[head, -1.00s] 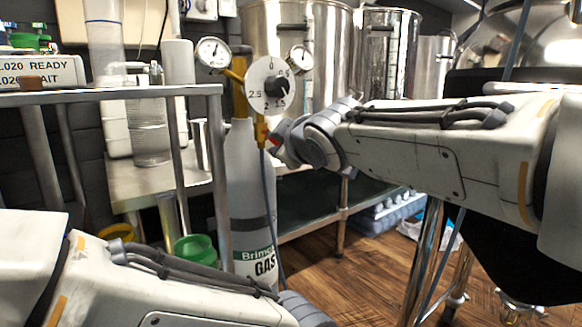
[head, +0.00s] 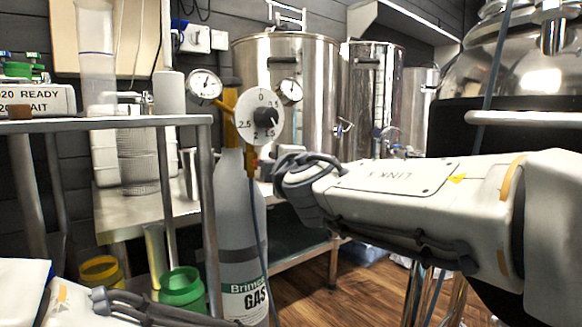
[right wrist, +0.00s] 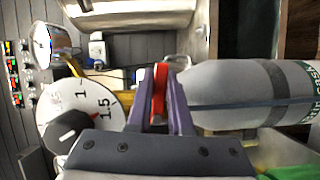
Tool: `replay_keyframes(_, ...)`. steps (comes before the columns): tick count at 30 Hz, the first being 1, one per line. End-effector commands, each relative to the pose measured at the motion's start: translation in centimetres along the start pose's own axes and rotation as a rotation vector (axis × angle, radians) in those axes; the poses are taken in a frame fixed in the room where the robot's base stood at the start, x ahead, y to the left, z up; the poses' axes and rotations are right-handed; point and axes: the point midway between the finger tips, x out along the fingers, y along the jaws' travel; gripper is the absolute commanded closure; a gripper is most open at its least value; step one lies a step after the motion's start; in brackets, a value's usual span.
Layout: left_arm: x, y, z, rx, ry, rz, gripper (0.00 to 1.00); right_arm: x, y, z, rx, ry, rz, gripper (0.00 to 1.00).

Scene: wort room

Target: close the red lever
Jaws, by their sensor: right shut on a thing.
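The red lever (right wrist: 160,88) stands between the purple fingers of my right gripper (right wrist: 161,108) in the right wrist view, and the fingers are shut on it. It lies beside the neck of the grey gas bottle (right wrist: 245,92), near the round white dial (right wrist: 82,115). In the head view my right gripper (head: 268,168) reaches the yellow valve from the right, just below the dial (head: 259,117) and above the gas bottle (head: 238,215).
Two round gauges (head: 204,86) (head: 291,91) flank the dial's top. A metal shelf (head: 105,123) stands close on the left, with a green tub (head: 182,288) low down. Steel kettles (head: 310,75) stand behind. Open wooden floor (head: 305,292) lies right of the bottle.

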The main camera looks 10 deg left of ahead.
Motion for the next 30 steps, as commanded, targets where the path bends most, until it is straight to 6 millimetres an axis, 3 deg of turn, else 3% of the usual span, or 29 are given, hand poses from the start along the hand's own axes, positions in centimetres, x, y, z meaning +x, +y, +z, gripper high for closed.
replay_keyframes(10, 0.03, 0.00, 0.00, 0.000, 0.000, 0.000, 0.34, -0.02, 0.31, 0.06, -0.105, -0.001, 0.041, 1.00)
replay_keyframes(24, 0.02, 0.00, 0.00, 0.000, 0.000, 0.000, 0.34, 0.00, 0.39, -0.04, -0.118, 0.001, 0.047, 1.00)
replay_keyframes(25, 0.02, 0.00, 0.00, 0.000, 0.000, 0.000, 0.34, 0.00, 0.39, -0.04, -0.118, 0.001, 0.047, 0.77)
replay_keyframes(27, 0.02, 0.00, 0.00, 0.000, 0.000, 0.000, 0.34, 0.00, 0.40, -0.05, -0.118, 0.002, 0.047, 0.51)
replay_keyframes(30, 0.01, 0.00, 0.00, 0.000, 0.000, 0.000, 0.34, 0.01, 0.41, -0.08, -0.117, 0.002, 0.047, 0.51)
